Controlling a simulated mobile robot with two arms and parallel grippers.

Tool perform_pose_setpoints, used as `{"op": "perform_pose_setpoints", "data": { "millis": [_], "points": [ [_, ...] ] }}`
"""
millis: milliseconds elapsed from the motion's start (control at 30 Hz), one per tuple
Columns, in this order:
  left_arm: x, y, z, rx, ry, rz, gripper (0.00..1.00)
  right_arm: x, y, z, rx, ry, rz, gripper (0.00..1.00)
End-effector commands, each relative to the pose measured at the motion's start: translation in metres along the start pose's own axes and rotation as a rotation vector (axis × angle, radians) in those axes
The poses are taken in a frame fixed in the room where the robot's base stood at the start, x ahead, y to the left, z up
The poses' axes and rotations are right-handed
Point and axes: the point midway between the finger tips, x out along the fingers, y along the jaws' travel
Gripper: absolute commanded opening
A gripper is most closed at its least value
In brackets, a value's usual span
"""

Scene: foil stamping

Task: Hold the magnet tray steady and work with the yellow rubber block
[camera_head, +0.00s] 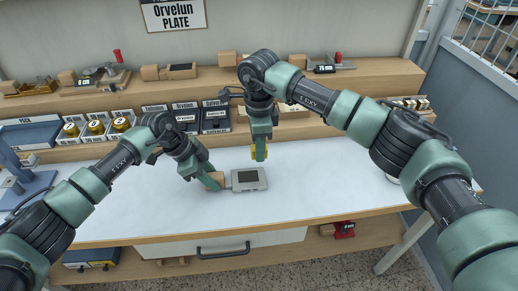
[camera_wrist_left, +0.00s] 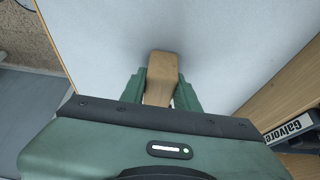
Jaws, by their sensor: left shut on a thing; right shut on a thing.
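The magnet tray (camera_head: 249,186) is a flat grey plate with a dark rectangular window, lying on the white worktop. A wooden piece (camera_head: 217,177), apparently its handle, is at its left edge. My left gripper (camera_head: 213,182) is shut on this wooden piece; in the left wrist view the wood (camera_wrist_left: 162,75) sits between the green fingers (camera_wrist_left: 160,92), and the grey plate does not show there. The yellow rubber block (camera_head: 260,153) is held in my right gripper (camera_head: 260,147), which points down above and just right of the tray. The fingers partly hide the block. It appears apart from the tray.
The white worktop (camera_head: 320,180) is mostly clear around the tray. A blue press-like device (camera_head: 22,180) stands at the far left. A drawer with a dark handle (camera_head: 223,252) is below the front edge.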

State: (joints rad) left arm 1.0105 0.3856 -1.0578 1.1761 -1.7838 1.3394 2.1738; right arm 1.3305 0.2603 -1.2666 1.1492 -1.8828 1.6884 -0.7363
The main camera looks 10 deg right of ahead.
Motion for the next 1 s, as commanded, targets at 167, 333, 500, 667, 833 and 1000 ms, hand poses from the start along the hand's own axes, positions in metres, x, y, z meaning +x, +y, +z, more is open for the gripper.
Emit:
{"op": "perform_pose_setpoints", "data": {
  "millis": [167, 333, 500, 667, 833, 1000],
  "points": [
    [0.0, 0.0, 0.0, 0.0, 0.0, 0.0, 0.0, 0.0, 0.0, 0.0, 0.0, 0.0, 0.0, 0.0],
    [0.0, 0.0, 0.0, 0.0, 0.0, 0.0, 0.56, 0.0, 0.0, 0.0, 0.0, 0.0, 0.0, 0.0],
    [0.0, 0.0, 0.0, 0.0, 0.0, 0.0, 0.56, 0.0, 0.0, 0.0, 0.0, 0.0, 0.0, 0.0],
    [-0.002, 0.0, 0.0, 0.0, 0.0, -0.001, 0.56, 0.0, 0.0, 0.0, 0.0, 0.0, 0.0, 0.0],
    [-0.02, -0.001, 0.001, 0.0, 0.0, -0.002, 0.56, 0.0, 0.0, 0.0, 0.0, 0.0, 0.0, 0.0],
    [-0.057, -0.001, 0.0, 0.001, 0.0, -0.004, 0.56, 0.0, 0.0, 0.0, 0.0, 0.0, 0.0, 0.0]
  ]
}}
